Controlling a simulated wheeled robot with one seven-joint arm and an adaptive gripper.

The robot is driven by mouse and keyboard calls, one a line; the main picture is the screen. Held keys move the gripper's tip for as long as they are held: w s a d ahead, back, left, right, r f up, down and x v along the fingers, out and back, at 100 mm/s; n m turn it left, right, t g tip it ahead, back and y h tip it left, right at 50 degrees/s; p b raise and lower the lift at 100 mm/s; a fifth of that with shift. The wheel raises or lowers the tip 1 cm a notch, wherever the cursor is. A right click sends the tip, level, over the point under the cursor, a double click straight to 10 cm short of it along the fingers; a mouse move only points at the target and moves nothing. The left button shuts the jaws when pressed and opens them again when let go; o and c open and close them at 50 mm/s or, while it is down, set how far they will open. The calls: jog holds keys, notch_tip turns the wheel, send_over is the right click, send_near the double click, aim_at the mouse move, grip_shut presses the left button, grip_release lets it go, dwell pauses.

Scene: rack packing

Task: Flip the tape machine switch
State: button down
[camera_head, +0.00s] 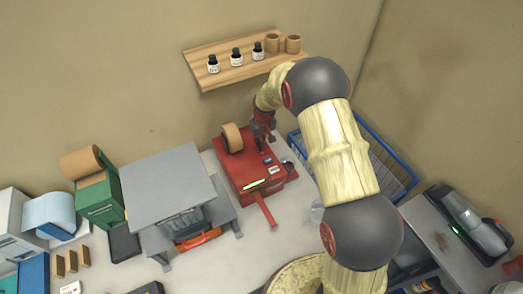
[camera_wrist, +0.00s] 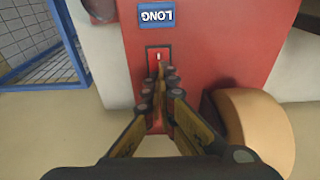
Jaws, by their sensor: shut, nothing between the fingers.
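The red tape machine (camera_head: 250,172) sits on the white worktop, with a brown tape roll (camera_head: 232,137) at its back left and a green lit strip on its front. In the wrist view its red top (camera_wrist: 215,45) fills the middle, with a blue "LONG" label (camera_wrist: 156,14). Just below the label is the switch (camera_wrist: 158,56), a small dark-framed plate with a white mark. My gripper (camera_wrist: 160,72) is shut and empty, its fingertips right at the lower edge of the switch. Whether they touch it is unclear. In the head view my gripper (camera_head: 264,133) is over the machine's rear part.
A blue wire basket (camera_head: 372,150) stands right of the machine. A grey stand (camera_head: 170,188) is to the left. A wooden shelf (camera_head: 240,70) with small bottles and brown rolls hangs on the wall behind. Bare worktop lies in front of the machine.

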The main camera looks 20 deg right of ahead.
jog(key=shift+r+p, duration=0.3)
jog(key=shift+r, duration=0.2)
jog(key=shift+r+p, duration=1.1)
jog(key=shift+r, duration=1.8)
